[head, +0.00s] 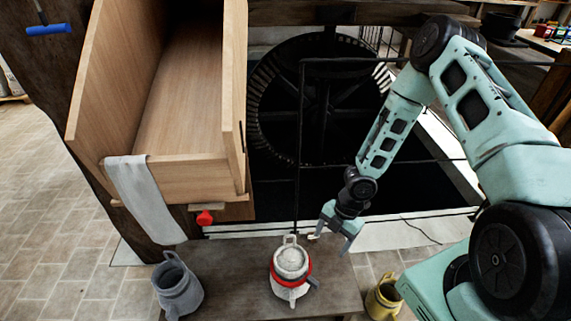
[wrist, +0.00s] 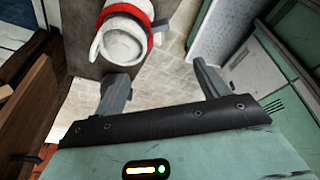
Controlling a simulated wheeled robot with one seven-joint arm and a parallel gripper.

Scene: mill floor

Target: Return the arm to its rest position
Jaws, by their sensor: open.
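My gripper (head: 331,245) is at the end of my bent, pale green arm, just right of a white jug with a red band (head: 290,258). Its two fingers are spread apart with nothing between them. In the wrist view both fingers of my gripper (wrist: 158,72) show, with tiled floor behind the gap. The white jug (wrist: 124,38) is beyond the left finger there. I cannot tell whether that finger touches it. The jug stands upright on a dark bench (head: 235,262).
A grey jug (head: 177,287) stands at the bench's left, and a yellow jug (head: 384,298) is at the lower right. A wooden chute (head: 185,100) with a pale cloth (head: 143,195) rises at left. A dark railing and large wheel (head: 318,100) are behind.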

